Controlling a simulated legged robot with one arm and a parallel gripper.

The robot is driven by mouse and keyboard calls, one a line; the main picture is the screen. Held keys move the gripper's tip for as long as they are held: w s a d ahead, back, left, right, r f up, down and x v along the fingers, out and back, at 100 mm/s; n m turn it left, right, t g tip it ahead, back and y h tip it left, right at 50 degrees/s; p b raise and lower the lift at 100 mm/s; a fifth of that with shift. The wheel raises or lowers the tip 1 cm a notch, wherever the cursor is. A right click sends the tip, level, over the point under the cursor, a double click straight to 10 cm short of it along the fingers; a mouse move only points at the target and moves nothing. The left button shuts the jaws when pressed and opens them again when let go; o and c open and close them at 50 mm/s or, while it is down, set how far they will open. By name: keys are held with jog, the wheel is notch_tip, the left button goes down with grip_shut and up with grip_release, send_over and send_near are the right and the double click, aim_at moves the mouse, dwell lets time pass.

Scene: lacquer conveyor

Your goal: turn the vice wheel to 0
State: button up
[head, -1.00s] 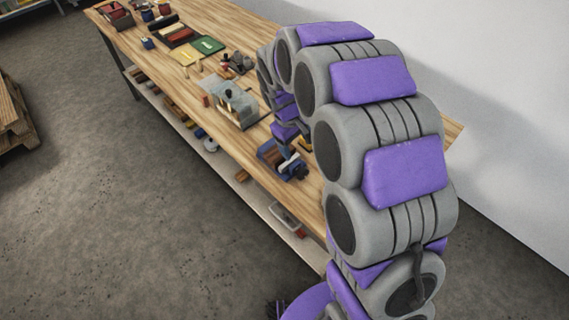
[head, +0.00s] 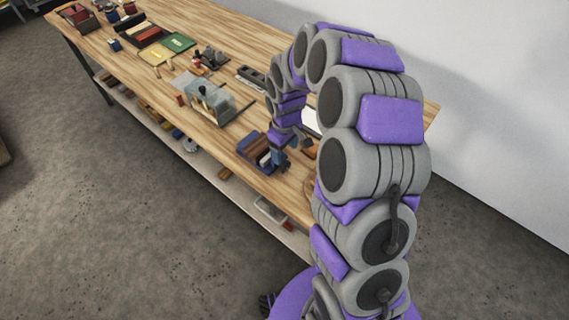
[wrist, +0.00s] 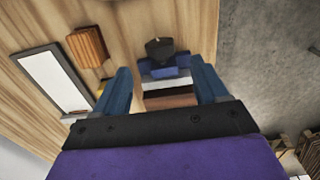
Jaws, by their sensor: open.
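The vice (head: 255,146) appears to be the blue block with brown and pale strips near the bench's front edge in the head view. In the wrist view its blue body (wrist: 176,70) lies ahead, with a dark knob-like part (wrist: 160,47) that may be the wheel. My gripper (wrist: 160,68) is open, its two blue fingers on either side of the vice in the picture, with nothing held between them. In the head view my gripper (head: 281,157) hangs right beside the vice and partly covers it. I cannot tell whether it touches, and no wheel marking is readable.
A ribbed orange-brown block (wrist: 88,46) and a white panel with a dark frame (wrist: 50,82) lie to the left in the wrist view. A clear box (head: 212,100) stands farther along the wooden bench (head: 205,52). Open floor (head: 100,200) lies in front.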

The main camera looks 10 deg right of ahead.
aim_at(285, 163)
notch_tip(285, 163, down, 7)
jog(key=shift+f+b, duration=0.1)
jog(key=shift+b, duration=0.5)
jog(key=c, duration=1)
jog(key=shift+c, duration=0.2)
jog(key=shift+s+h, duration=0.15)
jog(key=shift+h, duration=0.15)
